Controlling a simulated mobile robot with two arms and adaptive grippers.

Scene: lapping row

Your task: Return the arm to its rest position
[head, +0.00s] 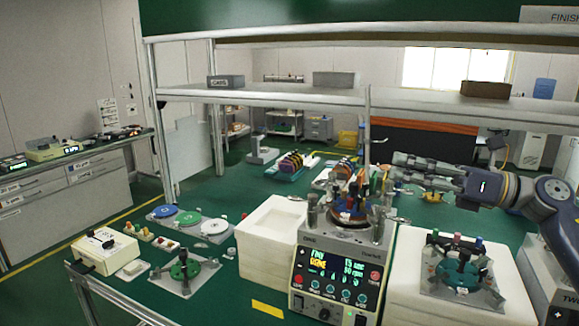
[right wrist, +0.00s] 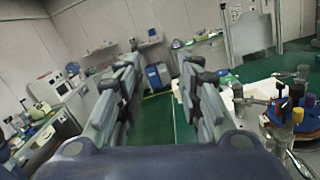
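My right arm (head: 540,195) comes in from the right edge of the head view. Its gripper (head: 398,168) points left, raised beside the upper part of the lapping machine (head: 300,262). In the right wrist view the two fingers of the right gripper (right wrist: 158,72) stand well apart, with only floor and room between them, so it is open and empty. In the head view the fingertips overlap the area just right of the machine's top parts; I cannot tell the exact gap. My left arm and gripper are not in view.
A white block (head: 268,240) stands left of the machine. Right of it, another white block (head: 420,305) carries a fixture with a teal disc (head: 462,272). A shelf (head: 300,97) crosses above. Machine-top parts show close at right in the wrist view (right wrist: 285,112).

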